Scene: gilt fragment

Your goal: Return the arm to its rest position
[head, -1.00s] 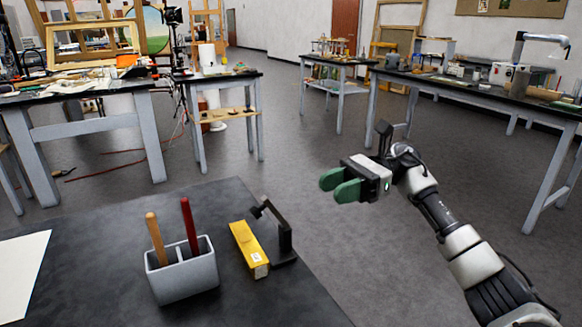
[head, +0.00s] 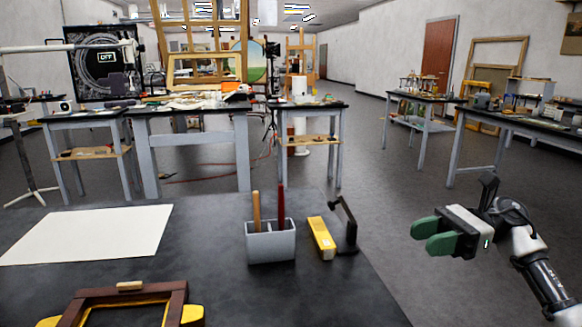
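My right gripper (head: 424,236), with two green fingers, is at the right, out over the floor beyond the table's right edge. Its fingers point left. It is apart from every object and holds nothing that I can see. The fingers lie close together in this view, and I cannot tell whether there is a gap between them. My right arm (head: 540,275) comes in from the lower right. My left gripper and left arm are not in view.
The dark table (head: 190,245) holds a white sheet (head: 90,233), a grey holder (head: 270,247) with two handled tools, a yellow box (head: 321,238), a black stand (head: 348,225) and a brown frame (head: 128,297) with yellow pieces beside it. Floor is clear right of the table.

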